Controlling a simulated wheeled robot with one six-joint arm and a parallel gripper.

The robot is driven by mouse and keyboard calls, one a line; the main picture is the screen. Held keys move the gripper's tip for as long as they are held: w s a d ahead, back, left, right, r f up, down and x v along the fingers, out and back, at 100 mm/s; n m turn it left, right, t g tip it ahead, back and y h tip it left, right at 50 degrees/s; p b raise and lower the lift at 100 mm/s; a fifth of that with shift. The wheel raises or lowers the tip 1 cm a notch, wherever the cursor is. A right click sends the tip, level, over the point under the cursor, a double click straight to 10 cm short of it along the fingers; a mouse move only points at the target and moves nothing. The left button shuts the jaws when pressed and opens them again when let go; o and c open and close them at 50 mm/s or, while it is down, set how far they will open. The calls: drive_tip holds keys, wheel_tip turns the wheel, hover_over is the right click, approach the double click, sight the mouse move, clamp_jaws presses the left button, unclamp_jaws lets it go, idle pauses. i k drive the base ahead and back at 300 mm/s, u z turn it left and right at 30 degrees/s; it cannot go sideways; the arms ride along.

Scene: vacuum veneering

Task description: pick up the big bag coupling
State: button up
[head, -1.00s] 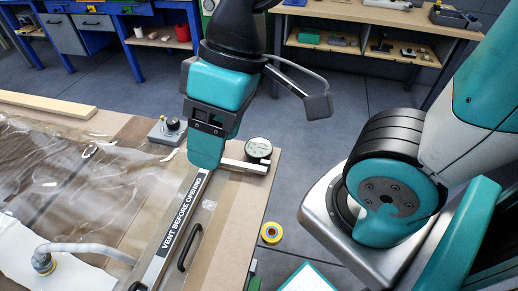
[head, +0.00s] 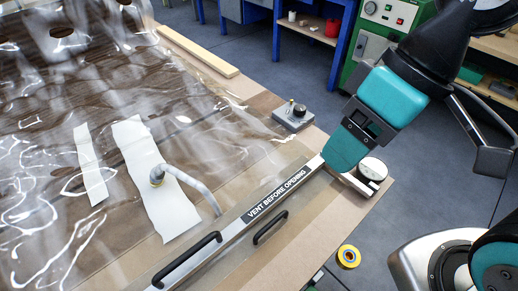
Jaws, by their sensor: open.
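A hose fitting (head: 157,175) with a brass-coloured ring stands on white cloth over the clear bag (head: 60,130), with a grey hose (head: 190,185) running from it. A small grey block (head: 292,118) with a dark and brass knob on top sits at the table's far right edge. I cannot tell for sure which of these is the big bag coupling. My gripper (head: 342,163) is open and points down over the end of the long bar (head: 240,222), beside a round gauge-like piece (head: 373,168). Its fingertips are partly hidden by its own body.
The bar is labelled "VENT BEFORE OPENING" and has black handles (head: 187,260). A wooden strip (head: 197,50) lies along the far edge. A yellow tape roll (head: 348,257) is beyond the table's right edge. A green cabinet (head: 385,35) stands behind.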

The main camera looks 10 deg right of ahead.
sight(154, 177)
drive_tip(key=u, duration=0.9)
drive_tip(key=i, duration=0.15)
drive_tip(key=u, duration=0.25)
